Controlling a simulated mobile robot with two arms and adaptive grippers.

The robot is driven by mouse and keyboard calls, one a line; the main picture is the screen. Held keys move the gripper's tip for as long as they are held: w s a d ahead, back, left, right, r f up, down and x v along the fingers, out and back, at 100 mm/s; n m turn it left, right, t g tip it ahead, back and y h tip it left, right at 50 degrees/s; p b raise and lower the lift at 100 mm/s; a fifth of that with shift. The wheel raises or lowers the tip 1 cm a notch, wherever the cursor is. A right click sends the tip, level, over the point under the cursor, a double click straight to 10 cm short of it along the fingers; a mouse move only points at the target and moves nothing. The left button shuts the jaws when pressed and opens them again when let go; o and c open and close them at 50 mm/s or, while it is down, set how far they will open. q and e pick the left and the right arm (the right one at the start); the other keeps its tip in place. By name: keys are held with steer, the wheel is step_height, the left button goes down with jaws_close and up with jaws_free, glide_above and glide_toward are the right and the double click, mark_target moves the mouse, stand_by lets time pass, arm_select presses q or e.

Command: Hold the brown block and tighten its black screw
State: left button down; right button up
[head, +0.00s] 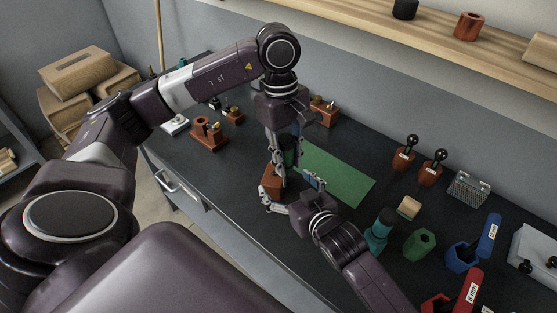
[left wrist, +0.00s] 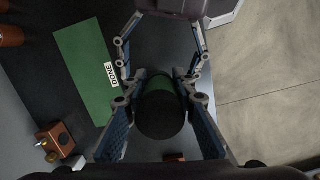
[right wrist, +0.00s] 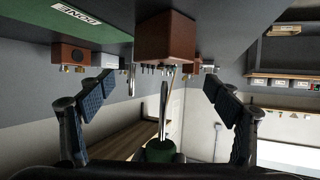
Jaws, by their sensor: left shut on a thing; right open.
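The brown block (head: 272,181) stands on the dark bench, just left of the green mat's near end; it also shows in the right wrist view (right wrist: 165,38). My left gripper (head: 284,148) points down above it, shut on a green-and-black screwdriver handle (left wrist: 160,112). In the right wrist view a bright metal shaft (right wrist: 163,108) runs from the green handle toward the block; whether its tip touches is unclear. My right gripper (head: 288,194) is open, its fingers spread on either side with the block ahead, not gripped. The black screw cannot be made out.
The green mat (head: 338,174) is empty and bears a DONE label (left wrist: 111,72). Other brown blocks (head: 208,134) stand at the back. Black-knobbed tools (head: 405,156), a teal tool (head: 380,230), a green hex piece (head: 420,245) and a blue holder (head: 464,258) stand right.

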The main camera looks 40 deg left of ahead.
mark_target(276, 175)
steer(key=shift+x, duration=2.9)
steer(key=shift+c, duration=0.6)
steer(key=c, duration=1)
steer(key=shift+d+f, duration=0.2)
steer(key=shift+f, duration=0.05)
steer(key=c, duration=0.8)
steer(key=o, duration=1.5)
steer(key=shift+f, duration=0.15)
steer(key=shift+c, duration=0.2)
steer(key=shift+a+r+p, duration=0.2)
steer(key=shift+r+p, duration=0.1)
steer(key=shift+r, duration=0.4)
